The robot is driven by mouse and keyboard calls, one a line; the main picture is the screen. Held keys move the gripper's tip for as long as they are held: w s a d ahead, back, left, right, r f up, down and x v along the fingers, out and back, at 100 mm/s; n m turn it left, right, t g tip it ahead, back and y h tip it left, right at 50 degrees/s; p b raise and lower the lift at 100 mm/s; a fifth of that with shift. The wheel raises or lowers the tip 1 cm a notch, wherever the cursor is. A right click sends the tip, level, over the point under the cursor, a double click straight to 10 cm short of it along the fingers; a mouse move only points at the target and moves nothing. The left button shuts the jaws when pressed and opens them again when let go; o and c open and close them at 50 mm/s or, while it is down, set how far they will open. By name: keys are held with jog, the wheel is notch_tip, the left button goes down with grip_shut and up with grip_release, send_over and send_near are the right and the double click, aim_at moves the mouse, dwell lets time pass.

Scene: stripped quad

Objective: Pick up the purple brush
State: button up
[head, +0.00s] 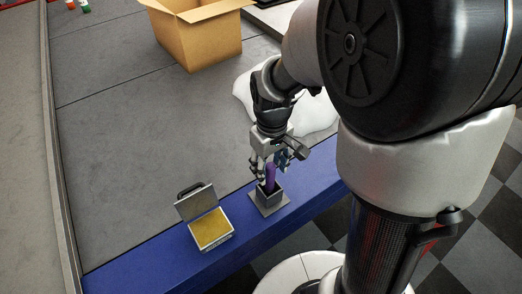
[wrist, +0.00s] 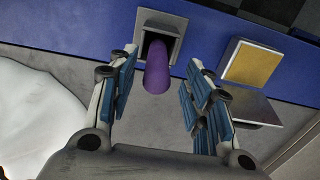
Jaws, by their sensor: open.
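The purple brush (head: 271,174) stands upright in a small dark grey square holder (head: 269,199) near the blue edge of the grey surface. In the wrist view the brush (wrist: 157,68) rises out of the opening of the holder (wrist: 174,24). My gripper (head: 270,172) is above the holder, with its fingers on either side of the brush's upper part. In the wrist view the gripper (wrist: 158,92) is open, and the brush lies between its blue-padded fingers with a gap on both sides. The brush's lower end is hidden inside the holder.
An open case with a yellow inside (head: 211,229) lies left of the holder; it also shows in the wrist view (wrist: 252,64). A cardboard box (head: 203,40) stands at the back. A white flat shape (head: 318,112) lies behind my gripper. The grey surface (head: 120,130) at left is clear.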

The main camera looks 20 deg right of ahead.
aim_at(270, 177)
jog(key=shift+w+d+f+b, duration=0.1)
jog(key=shift+f+b, duration=0.45)
jog(key=shift+f, duration=1)
jog(key=shift+w+f+b, duration=0.1)
jog(key=shift+f+b, duration=0.45)
jog(key=shift+f, duration=1)
jog(key=shift+s+r, duration=0.1)
grip_shut()
